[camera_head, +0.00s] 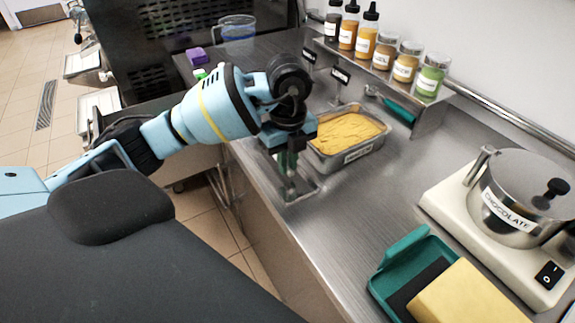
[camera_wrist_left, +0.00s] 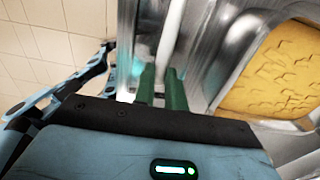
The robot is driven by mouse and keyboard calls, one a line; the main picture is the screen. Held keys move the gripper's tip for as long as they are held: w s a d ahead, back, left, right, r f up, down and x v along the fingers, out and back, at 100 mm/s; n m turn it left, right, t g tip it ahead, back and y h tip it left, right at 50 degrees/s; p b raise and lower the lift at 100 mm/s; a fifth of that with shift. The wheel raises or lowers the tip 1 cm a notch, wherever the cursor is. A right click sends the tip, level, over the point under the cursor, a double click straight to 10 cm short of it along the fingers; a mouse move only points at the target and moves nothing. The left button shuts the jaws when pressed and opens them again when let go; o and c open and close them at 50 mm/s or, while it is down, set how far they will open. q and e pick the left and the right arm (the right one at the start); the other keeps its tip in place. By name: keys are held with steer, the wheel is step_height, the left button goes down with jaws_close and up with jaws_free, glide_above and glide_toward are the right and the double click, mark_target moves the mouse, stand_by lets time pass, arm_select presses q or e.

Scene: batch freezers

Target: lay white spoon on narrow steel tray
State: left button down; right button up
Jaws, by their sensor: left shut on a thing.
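My left gripper (camera_head: 291,172) points down at the front edge of the steel counter, over a narrow steel tray (camera_head: 314,188). In the left wrist view its green fingers (camera_wrist_left: 162,88) are shut on the white spoon (camera_wrist_left: 172,28), whose pale handle runs up and away between them. The spoon is hard to make out in the head view, hidden by the gripper. Shiny steel lies below and beside the spoon in the wrist view. I cannot tell whether the spoon touches the tray. My right gripper is not in view.
A steel pan of yellow ice cream (camera_head: 347,135) stands just right of the gripper. Bottles and jars (camera_head: 383,52) line a shelf behind it. A chocolate pot (camera_head: 522,195) on a white warmer and a teal tray (camera_head: 400,262) with a yellow block are at right. The counter between is clear.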

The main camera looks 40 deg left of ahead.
arm_select(q)
steer(key=shift+f, duration=0.85)
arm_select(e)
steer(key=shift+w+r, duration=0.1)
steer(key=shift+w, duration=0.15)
arm_select(q)
steer(key=shift+f, duration=0.2)
steer(key=c, duration=1.6)
jaws_free()
steer(key=shift+o, duration=0.7)
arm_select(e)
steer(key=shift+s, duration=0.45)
